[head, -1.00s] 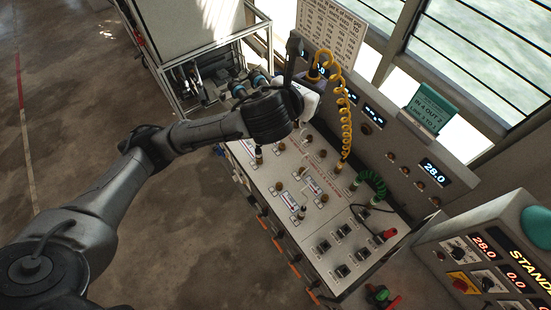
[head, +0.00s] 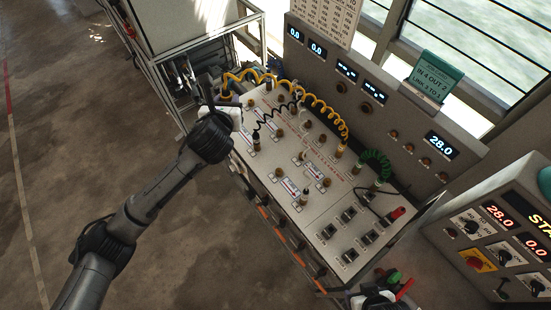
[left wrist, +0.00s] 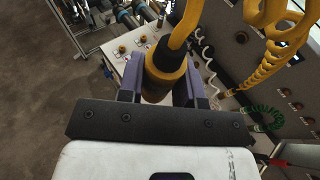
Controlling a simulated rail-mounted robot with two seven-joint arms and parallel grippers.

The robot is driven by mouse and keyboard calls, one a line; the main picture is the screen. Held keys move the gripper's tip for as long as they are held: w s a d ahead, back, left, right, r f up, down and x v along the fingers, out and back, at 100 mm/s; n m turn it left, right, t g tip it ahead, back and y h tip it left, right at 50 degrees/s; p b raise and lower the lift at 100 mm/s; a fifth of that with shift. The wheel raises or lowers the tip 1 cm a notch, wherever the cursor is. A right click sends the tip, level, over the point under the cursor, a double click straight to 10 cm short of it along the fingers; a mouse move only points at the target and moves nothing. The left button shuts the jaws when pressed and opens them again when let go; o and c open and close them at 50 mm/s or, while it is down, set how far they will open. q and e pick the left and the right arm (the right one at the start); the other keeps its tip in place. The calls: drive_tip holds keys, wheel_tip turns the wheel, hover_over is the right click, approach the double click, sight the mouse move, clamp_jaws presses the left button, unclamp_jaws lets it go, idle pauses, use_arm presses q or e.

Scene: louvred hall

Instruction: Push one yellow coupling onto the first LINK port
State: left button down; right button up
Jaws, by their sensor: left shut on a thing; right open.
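My left gripper (head: 224,101) is at the far left end of the sloped console. It is shut on a yellow coupling (left wrist: 165,72), which has a dark collar and a yellow cord and sits between the two jaws in the left wrist view. In the head view the coupling is small, and I cannot tell whether it touches a port. Its yellow coiled cord (head: 327,113) runs along the console's back to a fitting (head: 340,150) on the panel. The LINK lettering on the ports is too small to read. My right gripper (head: 372,299) shows partly at the bottom edge, open.
The console top (head: 322,207) carries brass ports, slides and dark switches. A green sign (head: 431,82) stands on the back panel. A control box (head: 500,235) is at right. Open floor lies left.

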use_arm(q)
drive_tip(key=w+d+f+h+b, duration=0.1)
drive_tip(key=d+f+b, duration=0.3)
drive_tip(key=f, duration=0.8)
drive_tip(key=w+d+f+m+h+b, duration=0.1)
drive_tip(key=d+f+b, duration=0.4)
drive_tip(key=f+b, duration=0.3)
drive_tip(key=w+d+f+m+h+b, duration=0.1)
drive_tip(key=d+f+b, duration=0.3)
drive_tip(key=f, duration=1.1)
drive_tip(key=shift+d+f+b, duration=0.35)
drive_tip(key=shift+f+b, duration=0.05)
drive_tip(key=shift+b, duration=0.85)
drive_tip(key=shift+r, duration=0.15)
use_arm(e)
wheel_tip(320, 180, down, 20)
use_arm(q)
drive_tip(key=shift+f+p, duration=0.3)
drive_tip(key=shift+f, duration=0.2)
use_arm(e)
drive_tip(key=shift+w+d+r, duration=0.1)
drive_tip(key=shift+r, duration=0.1)
use_arm(q)
drive_tip(key=shift+f, duration=0.3)
use_arm(e)
drive_tip(key=shift+f, duration=0.15)
